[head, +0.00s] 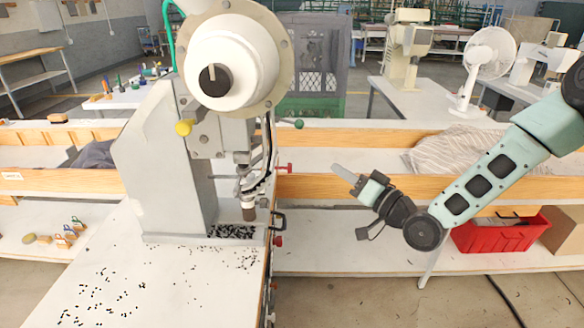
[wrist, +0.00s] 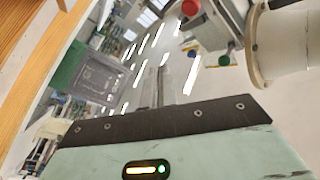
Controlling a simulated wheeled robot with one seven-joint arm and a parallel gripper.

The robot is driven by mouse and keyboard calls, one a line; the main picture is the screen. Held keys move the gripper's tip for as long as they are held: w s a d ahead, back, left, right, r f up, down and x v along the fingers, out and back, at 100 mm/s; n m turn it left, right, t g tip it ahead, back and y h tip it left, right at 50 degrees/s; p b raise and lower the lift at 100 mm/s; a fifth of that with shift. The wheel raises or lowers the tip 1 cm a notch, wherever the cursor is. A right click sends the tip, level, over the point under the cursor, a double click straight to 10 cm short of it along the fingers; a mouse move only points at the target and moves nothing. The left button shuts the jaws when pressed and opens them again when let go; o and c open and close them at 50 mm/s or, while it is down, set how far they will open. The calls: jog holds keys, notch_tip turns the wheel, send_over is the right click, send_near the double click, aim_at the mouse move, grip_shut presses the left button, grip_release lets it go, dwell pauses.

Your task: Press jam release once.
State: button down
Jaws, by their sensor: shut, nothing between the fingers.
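The eyelet press (head: 165,150) stands on the white bench at left centre in the head view. No readable label shows which control is the jam release. The press carries a yellow ball knob (head: 184,127), a green ball knob (head: 299,124), a red-tipped knob (head: 285,168) and a lower red knob (head: 278,241). My gripper (head: 336,170) is shut and empty, to the right of the press and apart from it, pointing left towards it. The wrist view shows a red knob (wrist: 190,7), a blue one (wrist: 193,53) and a green one (wrist: 224,60) beyond the fingers.
A black handle (head: 280,221) juts from the press side of the bench. Black eyelets (head: 100,295) lie scattered on the bench. A wooden-edged shelf (head: 330,186) runs behind my gripper. A red bin (head: 500,235) sits below my arm. The space between gripper and press is clear.

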aim_at(283, 168)
jog(key=a, duration=0.7)
jog(key=shift+a, duration=0.15)
dwell(1.9)
jog(key=shift+a+b, duration=0.4)
jog(key=shift+b, duration=0.05)
jog(key=shift+a, duration=0.8)
dwell(0.8)
jog(key=shift+d+b, duration=0.35)
jog(key=shift+d, duration=0.85)
jog(key=shift+d, duration=0.1)
